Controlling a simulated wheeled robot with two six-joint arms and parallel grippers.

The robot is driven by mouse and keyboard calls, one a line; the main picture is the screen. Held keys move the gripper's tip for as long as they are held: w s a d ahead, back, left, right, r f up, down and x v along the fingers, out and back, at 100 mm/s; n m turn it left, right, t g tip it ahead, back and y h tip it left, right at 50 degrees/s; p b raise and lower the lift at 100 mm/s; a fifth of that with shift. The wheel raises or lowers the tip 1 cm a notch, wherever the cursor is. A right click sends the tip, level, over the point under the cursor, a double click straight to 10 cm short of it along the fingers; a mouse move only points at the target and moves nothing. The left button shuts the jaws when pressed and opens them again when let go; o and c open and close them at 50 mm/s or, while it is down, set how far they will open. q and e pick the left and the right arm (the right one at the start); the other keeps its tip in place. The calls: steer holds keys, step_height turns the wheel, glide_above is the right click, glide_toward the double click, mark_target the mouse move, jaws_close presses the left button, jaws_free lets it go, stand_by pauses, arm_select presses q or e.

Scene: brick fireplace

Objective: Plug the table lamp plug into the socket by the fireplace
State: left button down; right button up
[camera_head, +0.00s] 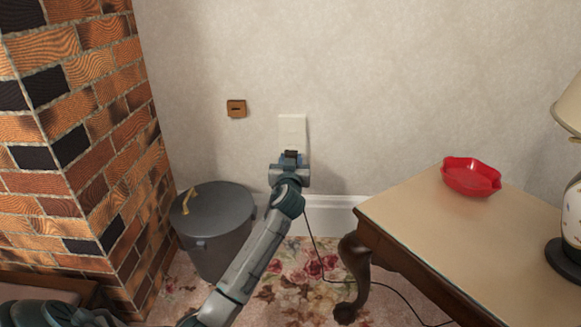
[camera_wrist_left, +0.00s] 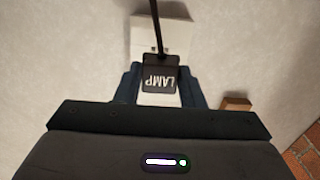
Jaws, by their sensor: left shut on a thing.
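My left gripper (camera_head: 291,160) is shut on the black lamp plug (camera_head: 291,153), close to the wall. In the left wrist view the plug (camera_wrist_left: 160,75) carries the white word LAMP and sits between the two fingers (camera_wrist_left: 160,90). The socket is a white wall plate (camera_head: 292,128) just above the plug in the head view; in the wrist view the plate (camera_wrist_left: 142,30) is partly hidden behind the plug and cord. I cannot tell whether plug and socket touch. The table lamp (camera_head: 572,205) stands on the table, cut off by the right edge. My right gripper is out of view.
A small brown wall plate (camera_head: 236,108) is left of the socket. A grey lidded bin (camera_head: 215,235) stands below, beside the brick fireplace (camera_head: 75,150). The wooden table (camera_head: 430,225) at right bears a red dish (camera_head: 471,177). The dark cord (camera_head: 318,255) runs down toward the table.

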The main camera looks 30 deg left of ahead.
arm_select(q)
steer(key=shift+b+x, duration=0.3)
steer(key=shift+x, duration=1)
steer(key=shift+b+x, duration=0.5)
steer(key=shift+x, duration=0.9)
stand_by(0.5)
steer(key=c, duration=0.9)
jaws_free()
steer(key=shift+o, duration=0.2)
steer(key=p+v, duration=0.4)
steer(key=v, duration=0.6)
steer(key=shift+s+d+p, duration=0.2)
steer(key=shift+s+p, duration=0.15)
steer(key=shift+p, duration=0.05)
